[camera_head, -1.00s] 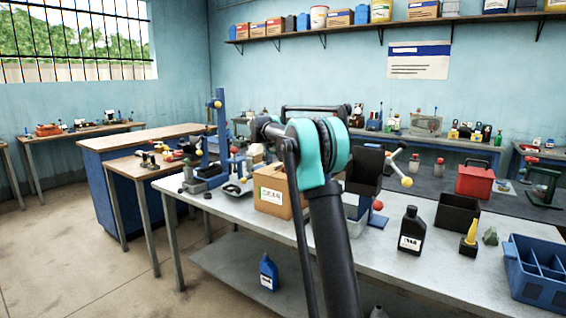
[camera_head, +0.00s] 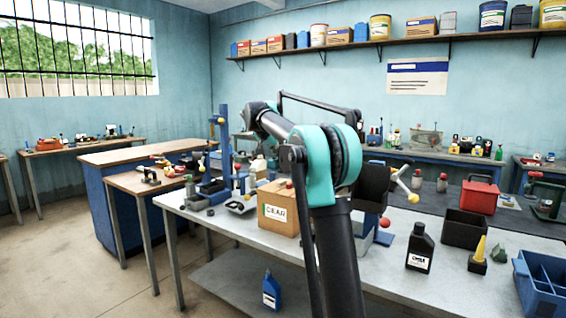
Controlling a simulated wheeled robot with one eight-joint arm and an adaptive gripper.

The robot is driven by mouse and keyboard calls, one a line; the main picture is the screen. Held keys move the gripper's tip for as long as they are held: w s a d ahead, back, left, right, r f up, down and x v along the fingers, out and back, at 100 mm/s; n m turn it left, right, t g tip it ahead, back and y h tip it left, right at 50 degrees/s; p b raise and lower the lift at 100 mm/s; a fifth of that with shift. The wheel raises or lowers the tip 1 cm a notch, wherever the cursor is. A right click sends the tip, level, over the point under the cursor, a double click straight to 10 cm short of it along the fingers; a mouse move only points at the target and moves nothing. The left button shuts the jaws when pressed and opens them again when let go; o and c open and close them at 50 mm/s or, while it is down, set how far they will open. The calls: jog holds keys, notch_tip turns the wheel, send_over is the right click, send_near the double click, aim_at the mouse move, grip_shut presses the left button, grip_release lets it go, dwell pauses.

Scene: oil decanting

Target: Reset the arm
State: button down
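My arm rises from the bottom centre, past a black upper link, to a teal elbow (camera_head: 330,160). A thin dark bar (camera_head: 318,102) then leads back right, to a joint above the elbow. I cannot make out my gripper or its fingers; they may be hidden behind the arm. Nothing held is visible.
The grey workbench (camera_head: 390,262) carries a cardboard box (camera_head: 278,212) left of my arm. To the right stand a black bottle (camera_head: 420,248), a black bin (camera_head: 463,229), a red toolbox (camera_head: 480,195) and a blue divided tray (camera_head: 538,285). A blue jug (camera_head: 271,291) stands below.

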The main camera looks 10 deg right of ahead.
jog(key=s+f+n+g+y, duration=0.1)
jog(key=s+f+n+y, duration=0.1)
jog(key=s+f, duration=1.1)
jog(key=s+f+n+g+y, duration=0.1)
jog(key=s+f+n, duration=0.3)
jog(key=s+f, duration=0.9)
jog(key=s+f+n+y, duration=0.2)
jog(key=s+f, duration=1.1)
jog(key=s, duration=1.2)
jog(key=shift+s+a+n+g+y, duration=0.2)
jog(key=shift+s+n+g+y, duration=0.15)
jog(key=shift+n, duration=0.35)
